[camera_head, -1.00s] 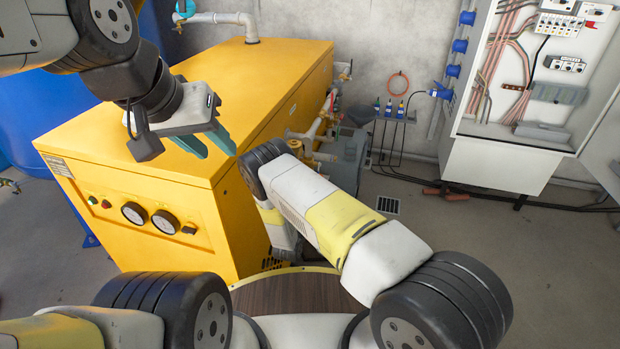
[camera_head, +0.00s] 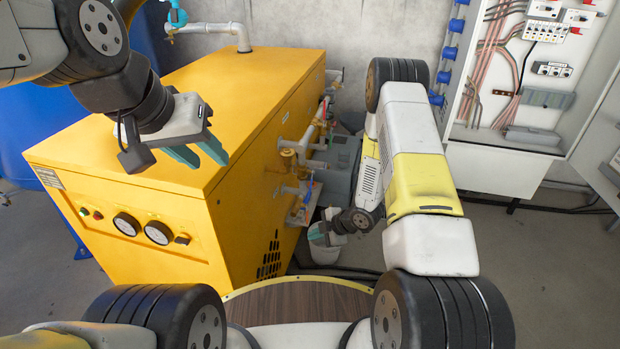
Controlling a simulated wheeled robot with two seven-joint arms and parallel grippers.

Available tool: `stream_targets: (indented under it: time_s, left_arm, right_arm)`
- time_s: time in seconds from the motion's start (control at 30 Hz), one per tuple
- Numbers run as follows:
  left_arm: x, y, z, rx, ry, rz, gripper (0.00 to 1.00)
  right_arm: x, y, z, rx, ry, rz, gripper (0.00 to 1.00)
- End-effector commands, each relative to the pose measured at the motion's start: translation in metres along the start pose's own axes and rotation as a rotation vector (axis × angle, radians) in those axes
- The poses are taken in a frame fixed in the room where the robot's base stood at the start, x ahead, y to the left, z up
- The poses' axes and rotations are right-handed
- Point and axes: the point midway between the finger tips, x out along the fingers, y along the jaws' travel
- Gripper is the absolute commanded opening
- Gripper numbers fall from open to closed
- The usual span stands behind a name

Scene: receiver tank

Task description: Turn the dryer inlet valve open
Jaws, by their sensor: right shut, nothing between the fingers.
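The yellow dryer cabinet (camera_head: 225,95) stands left of centre. Pipes and valves run along its right side. A brass valve (camera_head: 287,153) sits on the upper pipe, and a valve with a blue handle (camera_head: 308,190) sits lower; I cannot tell which is the dryer inlet valve. My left gripper (camera_head: 208,160) hangs over the cabinet's front top, its teal fingers apart and empty. My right gripper (camera_head: 322,232) is shut and empty, low to the right of the cabinet, below the blue-handled valve and apart from the valves. Its fingertips are small and partly hard to make out.
A grey motor-like unit (camera_head: 341,160) is beside the pipes. An open electrical cabinet (camera_head: 500,165) hangs on the right wall. A blue tank (camera_head: 70,130) is behind the dryer.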

Motion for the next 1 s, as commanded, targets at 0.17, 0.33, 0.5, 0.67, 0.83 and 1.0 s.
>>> stream_targets:
  time_s: [0.17, 0.33, 0.5, 0.67, 0.83, 1.0]
  left_arm:
    - [0.000, 0.000, 0.000, 0.000, 0.000, 0.000, 0.36]
    - [0.000, 0.000, 0.000, 0.000, 0.000, 0.000, 0.36]
    - [0.000, 0.000, 0.000, 0.000, 0.000, 0.000, 0.36]
    - [0.000, 0.000, 0.000, 0.000, 0.000, 0.000, 0.36]
    - [0.000, 0.000, 0.000, 0.000, 0.000, 0.000, 0.36]
    - [0.000, 0.000, 0.000, 0.000, 0.000, 0.000, 0.36]
  right_arm:
    - [-0.052, 0.078, 0.011, 0.040, 0.005, 0.347, 0.00]
    - [-0.075, 0.106, 0.018, 0.040, -0.014, 0.479, 0.00]
    - [-0.062, 0.115, 0.018, 0.037, -0.014, 0.488, 0.00]
    - [-0.033, 0.129, 0.018, 0.036, -0.012, 0.487, 0.00]
    - [0.000, 0.146, 0.020, 0.037, -0.013, 0.485, 0.00]
    - [0.022, 0.158, 0.033, 0.039, -0.015, 0.486, 0.00]
